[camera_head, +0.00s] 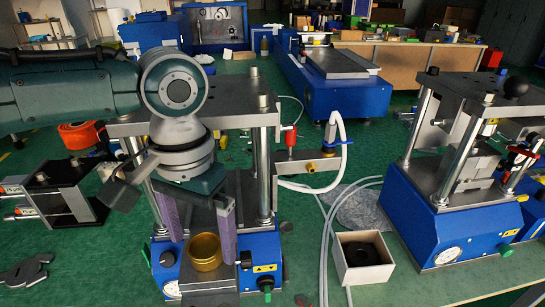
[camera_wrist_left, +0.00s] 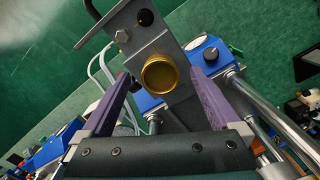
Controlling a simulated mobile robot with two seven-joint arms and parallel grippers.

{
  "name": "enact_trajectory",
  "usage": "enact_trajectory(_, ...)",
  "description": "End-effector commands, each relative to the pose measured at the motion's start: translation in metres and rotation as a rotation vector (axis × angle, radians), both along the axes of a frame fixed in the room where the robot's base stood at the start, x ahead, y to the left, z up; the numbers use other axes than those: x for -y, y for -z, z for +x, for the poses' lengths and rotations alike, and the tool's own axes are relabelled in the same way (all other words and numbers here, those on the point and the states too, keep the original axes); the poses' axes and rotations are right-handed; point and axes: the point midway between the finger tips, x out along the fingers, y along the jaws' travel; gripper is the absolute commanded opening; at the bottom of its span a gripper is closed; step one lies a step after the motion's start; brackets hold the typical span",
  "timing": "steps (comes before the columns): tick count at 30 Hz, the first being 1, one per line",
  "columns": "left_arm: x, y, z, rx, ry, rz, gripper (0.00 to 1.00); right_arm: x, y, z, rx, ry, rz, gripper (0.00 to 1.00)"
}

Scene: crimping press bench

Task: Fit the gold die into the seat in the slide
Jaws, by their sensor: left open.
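The gold die (camera_head: 206,252) is a short hollow brass-coloured cup at the front of the near press. It also shows in the left wrist view (camera_wrist_left: 159,75), over the grey slide plate (camera_wrist_left: 168,47). I cannot tell whether it is in the seat, which is hidden under or behind it. My left gripper (camera_head: 204,246) points down with its purple fingers spread on either side of the die. In the left wrist view, the open fingers (camera_wrist_left: 160,77) flank the die with gaps on both sides. My right gripper is not in view.
The near press has steel posts (camera_head: 264,170) close beside my left gripper. A white box (camera_head: 345,271) with a black round part (camera_head: 362,254) stands to its right. A second blue press (camera_head: 440,225) stands farther right. Dark fixtures (camera_head: 65,192) lie at left.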

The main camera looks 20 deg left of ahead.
Motion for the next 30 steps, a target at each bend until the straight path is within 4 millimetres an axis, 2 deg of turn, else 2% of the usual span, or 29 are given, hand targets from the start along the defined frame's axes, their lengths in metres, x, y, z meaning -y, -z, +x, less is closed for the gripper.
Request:
enact_trajectory(6, 0.0, -0.046, 0.003, 0.006, 0.001, 0.0, 0.97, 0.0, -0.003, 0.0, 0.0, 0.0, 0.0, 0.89)
enact_trajectory(13, 0.0, -0.08, 0.004, 0.004, 0.0, -0.001, 0.97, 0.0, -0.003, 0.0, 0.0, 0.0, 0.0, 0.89)
enact_trajectory(18, 0.0, -0.087, 0.004, 0.002, -0.001, 0.0, 0.97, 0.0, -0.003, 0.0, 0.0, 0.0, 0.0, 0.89)
enact_trajectory(30, 0.0, -0.086, 0.004, 0.002, 0.0, 0.0, 0.97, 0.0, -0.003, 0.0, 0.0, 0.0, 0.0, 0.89)
